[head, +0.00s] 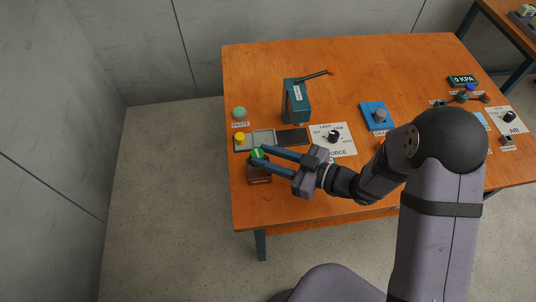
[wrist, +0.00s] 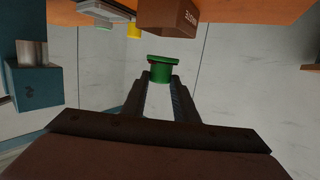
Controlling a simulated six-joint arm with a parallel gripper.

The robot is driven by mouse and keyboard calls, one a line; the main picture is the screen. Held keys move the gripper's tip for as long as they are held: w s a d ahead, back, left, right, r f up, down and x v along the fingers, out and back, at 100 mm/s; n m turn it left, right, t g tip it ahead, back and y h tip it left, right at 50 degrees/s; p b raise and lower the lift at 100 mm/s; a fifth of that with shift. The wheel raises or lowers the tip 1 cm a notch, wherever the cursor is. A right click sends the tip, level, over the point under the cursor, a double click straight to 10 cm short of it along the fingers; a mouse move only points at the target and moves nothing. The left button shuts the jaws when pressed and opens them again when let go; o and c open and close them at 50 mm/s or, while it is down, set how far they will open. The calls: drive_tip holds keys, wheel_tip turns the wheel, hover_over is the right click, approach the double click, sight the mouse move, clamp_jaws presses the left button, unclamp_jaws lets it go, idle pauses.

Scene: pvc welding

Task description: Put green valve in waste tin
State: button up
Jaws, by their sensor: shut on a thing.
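The green valve (head: 258,153) is between the fingertips of my gripper (head: 257,158) near the left front of the table. In the wrist view, the valve (wrist: 163,69) is a small green cylinder with a wider flange, held at the ends of both fingers (wrist: 161,80). The brown waste tin (head: 258,176) stands near the table's left edge. In the head view the valve and fingertips overlap its upper part, and its opening is largely hidden. In the wrist view the tin (wrist: 167,20) appears close to the valve, with a visible gap between them.
A grey tray (head: 263,138) with a yellow piece (head: 240,137) lies behind the tin. A green paste pot (head: 239,113) and a teal lever press (head: 297,101) stand farther back. A white dial panel (head: 333,139) and a blue block (head: 376,116) are to the right.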

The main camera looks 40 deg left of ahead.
drive_tip(key=shift+f+b, duration=1.4)
drive_tip(key=shift+f, duration=0.45)
drive_tip(key=o, duration=1.1)
drive_tip(key=shift+r, duration=0.15)
wheel_tip(320, 180, up, 7)
drive_tip(key=p, duration=0.6)
